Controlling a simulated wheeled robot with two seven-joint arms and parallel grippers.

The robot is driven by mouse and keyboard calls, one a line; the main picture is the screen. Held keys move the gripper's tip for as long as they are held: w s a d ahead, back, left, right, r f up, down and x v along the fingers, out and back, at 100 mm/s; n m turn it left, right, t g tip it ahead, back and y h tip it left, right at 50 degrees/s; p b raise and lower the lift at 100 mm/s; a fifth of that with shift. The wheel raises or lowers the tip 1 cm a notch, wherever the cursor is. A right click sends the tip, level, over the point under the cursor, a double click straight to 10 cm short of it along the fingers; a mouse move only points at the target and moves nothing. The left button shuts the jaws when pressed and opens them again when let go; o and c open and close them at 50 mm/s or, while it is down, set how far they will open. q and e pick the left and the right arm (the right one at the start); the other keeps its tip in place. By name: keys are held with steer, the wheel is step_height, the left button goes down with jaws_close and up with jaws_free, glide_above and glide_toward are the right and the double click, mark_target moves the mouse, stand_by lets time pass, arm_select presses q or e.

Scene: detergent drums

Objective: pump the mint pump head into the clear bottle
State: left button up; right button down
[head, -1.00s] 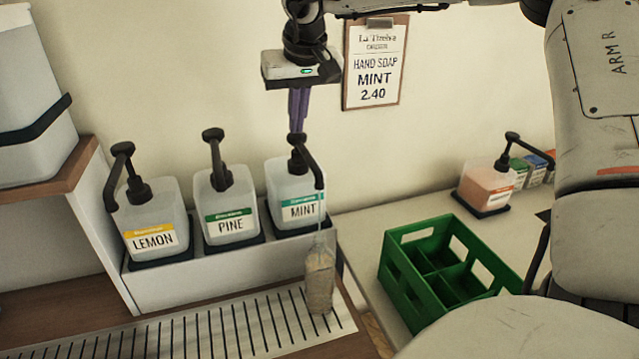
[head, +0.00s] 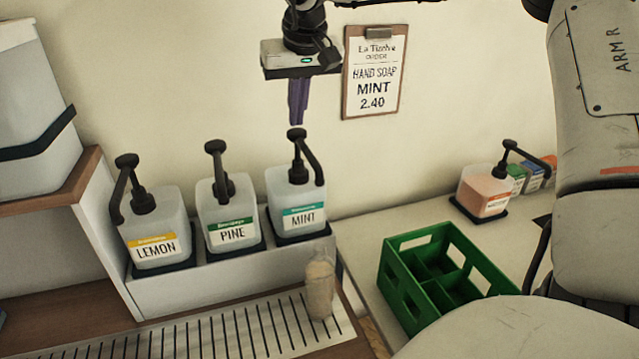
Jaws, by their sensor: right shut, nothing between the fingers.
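The mint pump head (head: 297,134) is black and sits raised on a translucent bottle with a teal MINT label (head: 303,218). Its spout bends down to the right. The clear bottle (head: 320,287) stands upright on the slatted drip tray, below and in front of the spout, with pale beige contents. My right gripper (head: 298,121) has purple fingers, shut and empty, pointing down just above the pump head. Whether the fingertips touch it is hard to tell. My left gripper is not in view.
Pumps labelled PINE (head: 230,225) and LEMON (head: 155,235) stand left of MINT in the same rack. An empty-looking green crate (head: 400,290) and a pink pump bottle (head: 482,192) are on the right counter. An order board (head: 375,75) reads HAND SOAP MINT 2.40.

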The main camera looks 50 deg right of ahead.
stand_by(0.4)
step_height(320, 180, up, 6)
stand_by(0.6)
stand_by(0.5)
